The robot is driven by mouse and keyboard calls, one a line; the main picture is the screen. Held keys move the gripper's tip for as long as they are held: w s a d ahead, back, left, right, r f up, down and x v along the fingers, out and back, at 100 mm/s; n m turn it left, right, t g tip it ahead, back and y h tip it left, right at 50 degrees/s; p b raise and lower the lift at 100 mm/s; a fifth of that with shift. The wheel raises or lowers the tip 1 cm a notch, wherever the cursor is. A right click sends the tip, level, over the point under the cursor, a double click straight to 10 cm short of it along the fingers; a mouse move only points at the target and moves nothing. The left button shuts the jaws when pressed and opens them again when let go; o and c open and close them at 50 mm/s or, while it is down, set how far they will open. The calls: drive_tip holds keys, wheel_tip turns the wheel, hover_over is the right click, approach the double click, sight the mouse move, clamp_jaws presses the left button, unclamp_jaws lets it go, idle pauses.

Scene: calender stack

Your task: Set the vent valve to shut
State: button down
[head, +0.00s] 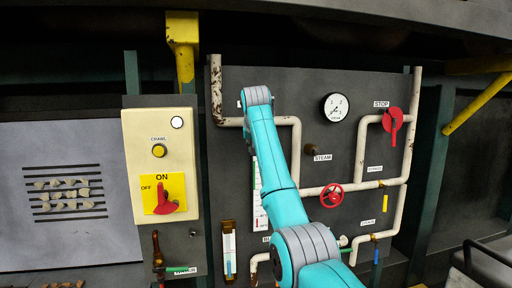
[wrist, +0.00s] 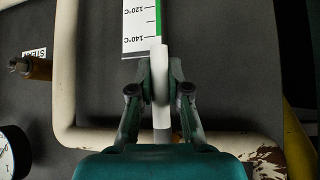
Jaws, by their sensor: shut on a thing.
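My gripper (wrist: 160,80) is shut on a pale, narrow lever (wrist: 160,56) in the wrist view, one finger on each side of it. The lever stands upright in that picture, and its base is hidden between the fingers. I take it for the vent valve's lever, but no readable label confirms this. In the head view my arm reaches to the upper left of the dark panel (head: 270,80), and its end hides the held lever. A white label (head: 239,104) beside it is mostly covered.
A pale pipe (wrist: 66,70) runs around the held lever. The temperature strip (wrist: 139,25) is close to its tip. A pressure gauge (head: 335,107), red STOP lever (head: 393,121) and red handwheel (head: 331,195) are to the right. A switch box (head: 160,165) is at left.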

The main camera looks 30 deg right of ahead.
drive_tip(key=shift+a, duration=0.1)
drive_tip(key=c, duration=1.1)
unclamp_jaws()
drive_tip(key=v, duration=1.1)
drive_tip(key=shift+s+a+r, duration=0.1)
drive_tip(key=shift+s+r, duration=0.15)
drive_tip(key=shift+r, duration=0.05)
